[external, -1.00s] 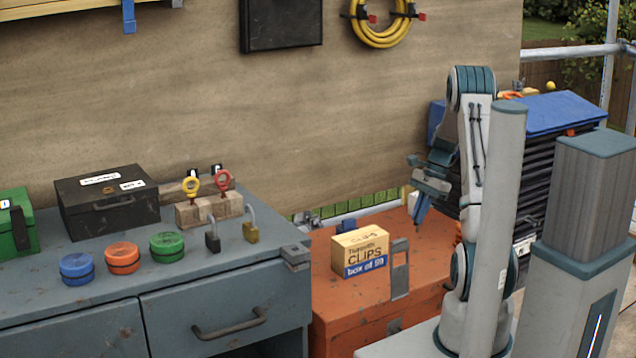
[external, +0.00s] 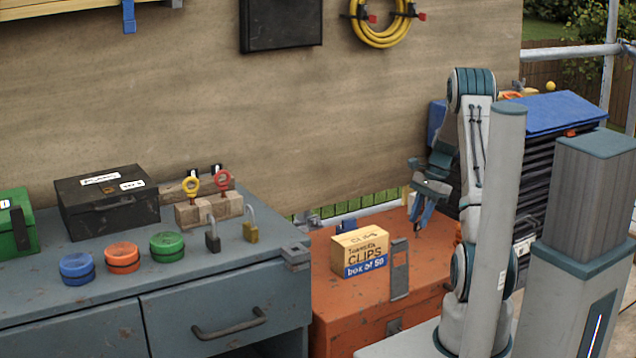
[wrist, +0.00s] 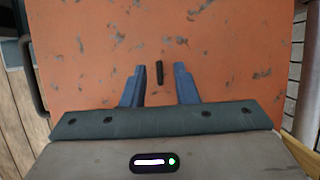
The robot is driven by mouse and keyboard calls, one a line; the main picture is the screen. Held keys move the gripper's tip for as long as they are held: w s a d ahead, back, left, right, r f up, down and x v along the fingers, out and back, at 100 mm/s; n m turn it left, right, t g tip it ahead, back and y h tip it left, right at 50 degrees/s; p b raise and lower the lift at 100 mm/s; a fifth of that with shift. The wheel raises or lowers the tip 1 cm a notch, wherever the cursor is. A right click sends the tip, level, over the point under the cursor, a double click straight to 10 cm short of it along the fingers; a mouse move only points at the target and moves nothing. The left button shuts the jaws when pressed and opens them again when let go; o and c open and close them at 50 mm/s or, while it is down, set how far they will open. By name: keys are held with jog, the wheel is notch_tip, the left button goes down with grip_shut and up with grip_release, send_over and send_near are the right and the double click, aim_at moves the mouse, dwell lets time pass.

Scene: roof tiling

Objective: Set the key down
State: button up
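My gripper (external: 422,222) points down over the right rear of the orange chest (external: 330,305). A yellow-ringed key (external: 193,184) and a red-ringed key (external: 222,181) stand in a wooden block (external: 208,209) on the grey bench.
Padlocks, coloured round tins and a black case (external: 107,203) occupy the grey bench. The chest top around my gripper looks clear.

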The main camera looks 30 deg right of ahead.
jog(key=p+v, duration=0.2)
jog(key=v, duration=0.9)
jog(key=s+a+r+n, duration=0.1)
jog(key=a+r+n, duration=0.25)
jog(key=a, duration=0.35)
jog(key=s+a+r+n+h, duration=0.2)
jog(key=s+a+r+n, duration=0.3)
jog(key=a, duration=0.4)
jog(key=s+a+f+n+t+h, duration=0.1)
jog(key=s+a+f+n+h, duration=0.1)
jog(key=s+a+n, duration=0.7)
jog(key=s+a, duration=0.2)
jog(key=s, duration=0.4)
jog(key=shift+s+a+t, duration=0.35)
jog(key=shift+t, duration=0.05)
